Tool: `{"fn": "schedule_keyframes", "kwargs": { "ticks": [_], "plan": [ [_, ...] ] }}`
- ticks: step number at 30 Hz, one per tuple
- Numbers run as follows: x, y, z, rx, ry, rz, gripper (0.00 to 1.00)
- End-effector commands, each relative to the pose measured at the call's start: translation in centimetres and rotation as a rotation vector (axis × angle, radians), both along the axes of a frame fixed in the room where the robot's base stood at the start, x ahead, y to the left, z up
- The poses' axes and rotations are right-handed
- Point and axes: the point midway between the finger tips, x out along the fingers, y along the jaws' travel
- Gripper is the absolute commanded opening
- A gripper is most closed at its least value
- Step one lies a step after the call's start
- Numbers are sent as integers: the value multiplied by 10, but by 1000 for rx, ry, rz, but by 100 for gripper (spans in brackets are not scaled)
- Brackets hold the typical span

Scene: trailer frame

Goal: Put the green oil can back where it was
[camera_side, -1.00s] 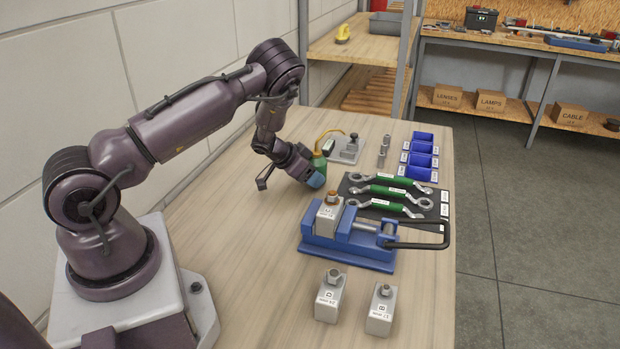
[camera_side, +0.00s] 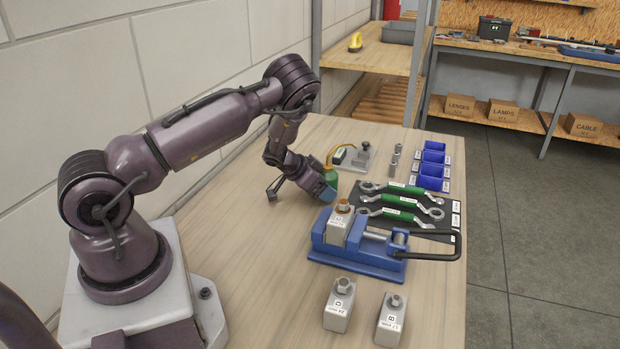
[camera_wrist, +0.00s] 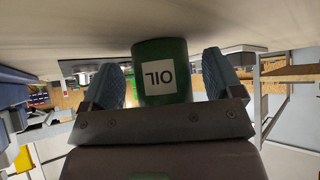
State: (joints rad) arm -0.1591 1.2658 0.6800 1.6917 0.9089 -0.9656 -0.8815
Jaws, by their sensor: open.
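The green oil can (camera_side: 331,180) with a yellow spout stands upright on the bench, in front of a small metal plate (camera_side: 357,160). In the wrist view, which is upside down, the can (camera_wrist: 160,55) with its white OIL label sits between the two blue fingertips of my gripper (camera_wrist: 163,85). A narrow gap shows on each side, so the fingers are open around the can and not pressed on it. In the side view my gripper (camera_side: 325,191) is low at the can and hides part of it.
Right of the can are green-handled wrenches (camera_side: 402,202) on a black mat (camera_side: 447,235), blue bins (camera_side: 433,170) and metal sockets (camera_side: 394,161). A blue vise (camera_side: 370,262) holding a bolted block (camera_side: 339,228) stands nearer. Two more blocks stand in front. The bench left of my gripper is clear.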

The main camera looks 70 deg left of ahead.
Motion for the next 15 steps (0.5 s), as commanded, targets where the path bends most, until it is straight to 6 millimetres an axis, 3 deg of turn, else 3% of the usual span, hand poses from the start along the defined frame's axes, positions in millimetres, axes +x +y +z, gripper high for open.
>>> {"fn": "schedule_keyframes", "kwargs": {
  "ticks": [15],
  "plan": [
    [-68, 1, 73, -1, -4, 4, 86]
  ]
}}
